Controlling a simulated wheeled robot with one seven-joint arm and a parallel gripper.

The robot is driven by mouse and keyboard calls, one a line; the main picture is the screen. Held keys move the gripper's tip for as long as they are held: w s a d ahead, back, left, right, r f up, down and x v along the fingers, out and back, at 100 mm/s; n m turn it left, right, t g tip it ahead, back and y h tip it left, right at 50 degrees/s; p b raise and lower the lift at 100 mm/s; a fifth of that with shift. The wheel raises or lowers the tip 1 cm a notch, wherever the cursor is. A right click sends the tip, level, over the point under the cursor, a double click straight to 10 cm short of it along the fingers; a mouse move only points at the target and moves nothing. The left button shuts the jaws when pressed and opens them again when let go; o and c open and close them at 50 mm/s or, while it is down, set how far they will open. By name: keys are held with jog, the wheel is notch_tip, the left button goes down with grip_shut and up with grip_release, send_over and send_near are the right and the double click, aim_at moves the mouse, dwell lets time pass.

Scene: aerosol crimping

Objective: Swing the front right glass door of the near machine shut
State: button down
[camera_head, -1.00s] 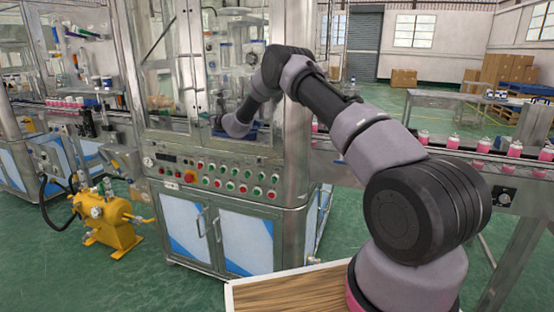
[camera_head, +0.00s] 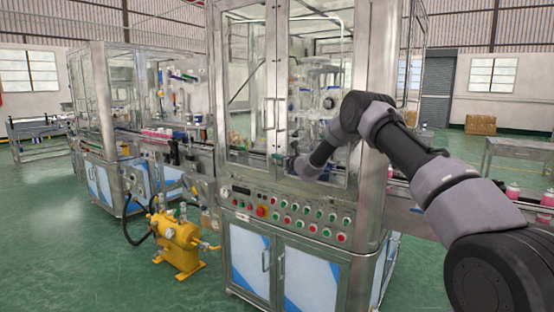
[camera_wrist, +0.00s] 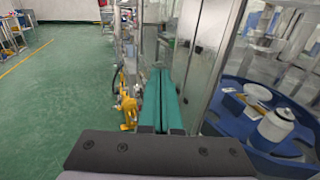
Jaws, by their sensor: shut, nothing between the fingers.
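The near machine (camera_head: 300,190) is a tall steel cabinet with glazed upper doors above a row of coloured buttons. Its front right glass door (camera_head: 308,40) is on the right of the two upright handles (camera_head: 275,114); how far it stands open is hard to tell. My arm reaches in front of it, and its end is low by the door area. In the wrist view my gripper (camera_wrist: 164,72) is shut and empty, its two teal fingers side by side. A tall glossy panel with a metal edge (camera_wrist: 200,65) stands just right of the fingers; I cannot tell whether they touch.
The wrist view shows a blue turntable (camera_wrist: 232,95) with a metal can (camera_wrist: 276,124) inside the machine, close on the right. A yellow pump unit (camera_head: 178,243) stands on the floor left of the machine. Open green floor lies farther left.

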jog(key=s+a, duration=0.5)
jog(key=s, duration=0.2)
jog(key=s+r+n+g+y, duration=0.35)
jog(key=s+r+n, duration=0.45)
jog(key=r, duration=0.7)
jog(key=s+d+r+n+g, duration=0.25)
jog(key=s+r+n, duration=0.2)
jog(key=s, duration=0.35)
jog(key=s+d+r+n+g, duration=0.25)
jog(key=s+r, duration=0.25)
jog(key=s, duration=0.3)
jog(key=s+d+f+n+h, duration=0.2)
jog(key=s+d+n+h, duration=0.2)
jog(key=s+d, duration=0.9)
jog(key=s+d+f+n+t+h, duration=0.1)
jog(key=s+d+n+h, duration=0.4)
jog(key=s+d, duration=0.9)
jog(key=s+f+h, duration=0.1)
jog(key=s+h, duration=0.2)
jog(key=s, duration=0.1)
jog(key=shift+s+n, duration=0.3)
jog(key=shift+s, duration=0.05)
